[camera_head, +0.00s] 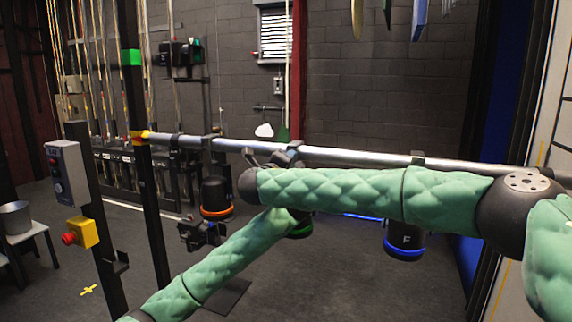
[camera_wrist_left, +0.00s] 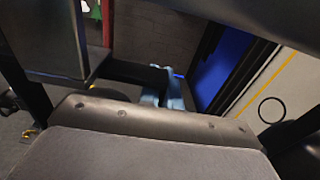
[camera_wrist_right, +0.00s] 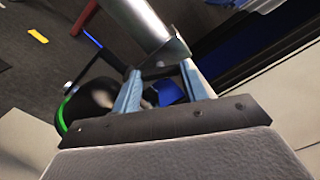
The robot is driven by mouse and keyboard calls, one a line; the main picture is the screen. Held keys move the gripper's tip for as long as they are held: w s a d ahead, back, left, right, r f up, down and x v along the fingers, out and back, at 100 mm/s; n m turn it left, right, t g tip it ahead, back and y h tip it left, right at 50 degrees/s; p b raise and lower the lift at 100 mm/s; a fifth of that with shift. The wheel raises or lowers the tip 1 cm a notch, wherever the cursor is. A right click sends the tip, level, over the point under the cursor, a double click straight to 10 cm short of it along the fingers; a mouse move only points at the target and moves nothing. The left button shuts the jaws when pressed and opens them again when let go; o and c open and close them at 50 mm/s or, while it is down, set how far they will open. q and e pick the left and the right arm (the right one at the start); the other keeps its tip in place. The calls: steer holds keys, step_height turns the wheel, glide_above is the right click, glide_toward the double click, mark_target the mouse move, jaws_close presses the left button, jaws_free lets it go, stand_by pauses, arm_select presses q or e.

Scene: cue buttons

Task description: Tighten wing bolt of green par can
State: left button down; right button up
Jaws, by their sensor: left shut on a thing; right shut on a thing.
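The green par can (camera_head: 300,230) hangs under the silver pipe (camera_head: 350,156); my arms hide most of it, leaving its green ring showing. Its dark clamp (camera_head: 287,155) grips the pipe above. In the right wrist view, the can's green ring (camera_wrist_right: 64,112) and the pipe (camera_wrist_right: 138,22) show. My right gripper (camera_wrist_right: 161,76) is at the clamp just below the pipe, its blue fingers closed on a small dark part, seemingly the wing bolt, mostly hidden. My left gripper (camera_wrist_left: 164,86) is closed on a dark bar-like part, seemingly of the par can. Both gripper tips are hidden in the head view.
An orange-ringed par can (camera_head: 217,200) hangs to the left and a blue-ringed one marked F (camera_head: 405,240) to the right. A black post (camera_head: 148,200) and a control box (camera_head: 68,172) stand at left. My arms cross closely before the green can.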

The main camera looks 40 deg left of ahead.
steer(key=m, duration=0.5)
steer(key=shift+f, duration=0.15)
steer(key=shift+m, duration=0.4)
steer(key=o, duration=1)
steer(key=shift+d, duration=0.1)
arm_select(q)
steer(key=shift+r, duration=0.1)
steer(key=shift+a, duration=0.1)
arm_select(e)
steer(key=shift+w, duration=0.1)
